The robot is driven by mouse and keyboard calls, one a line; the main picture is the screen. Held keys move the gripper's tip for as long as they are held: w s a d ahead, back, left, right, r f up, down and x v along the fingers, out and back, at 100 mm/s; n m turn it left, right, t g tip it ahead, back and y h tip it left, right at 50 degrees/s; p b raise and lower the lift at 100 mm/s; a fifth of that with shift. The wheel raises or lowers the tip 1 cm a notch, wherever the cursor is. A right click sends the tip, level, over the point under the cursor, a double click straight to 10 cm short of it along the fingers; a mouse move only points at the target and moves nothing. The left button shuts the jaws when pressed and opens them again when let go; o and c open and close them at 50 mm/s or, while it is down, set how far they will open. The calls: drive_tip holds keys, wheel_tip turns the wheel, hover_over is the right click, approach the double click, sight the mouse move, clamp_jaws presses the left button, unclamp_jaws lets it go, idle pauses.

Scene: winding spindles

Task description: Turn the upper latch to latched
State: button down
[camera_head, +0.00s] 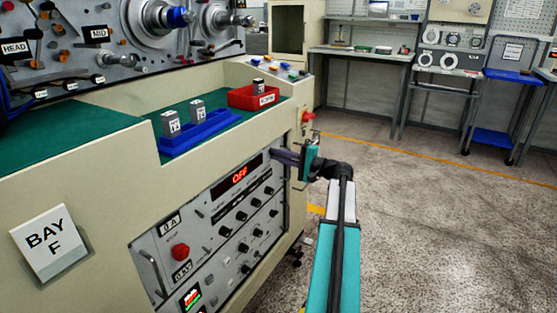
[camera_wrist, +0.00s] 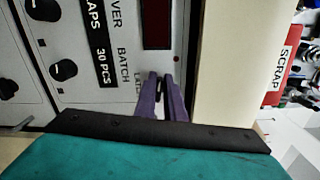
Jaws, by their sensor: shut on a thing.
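My gripper (camera_head: 276,155) reaches the upper right corner of the grey control panel (camera_head: 150,235) in the head view. In the wrist view, its two purple-grey fingers (camera_wrist: 161,80) point at the panel face, close together. They are shut on a small dark piece (camera_wrist: 159,86) between the tips, which I take to be the upper latch. The fingers hide most of it, so I cannot tell its turn angle. In the head view my gripper covers that spot.
The panel carries a red OFF display (camera_head: 238,177), several black knobs and a red button (camera_head: 180,251). Above are a blue tray (camera_head: 205,137) with grey blocks and a red bin (camera_head: 255,98). A red knob (camera_head: 308,116) sits on the cabinet's side. Open floor lies right.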

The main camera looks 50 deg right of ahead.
drive_tip(key=shift+f+n+b, duration=0.2)
drive_tip(key=shift+n+b, duration=0.4)
drive_tip(key=shift+n, duration=0.4)
drive_tip(key=c, duration=1.8)
unclamp_jaws()
drive_tip(key=shift+c, duration=0.2)
drive_tip(key=shift+s, duration=0.1)
drive_tip(key=p+v, duration=0.2)
drive_tip(key=v, duration=1.1)
drive_tip(key=shift+s+p, duration=0.35)
drive_tip(key=shift+p, duration=0.05)
drive_tip(key=shift+s, duration=0.1)
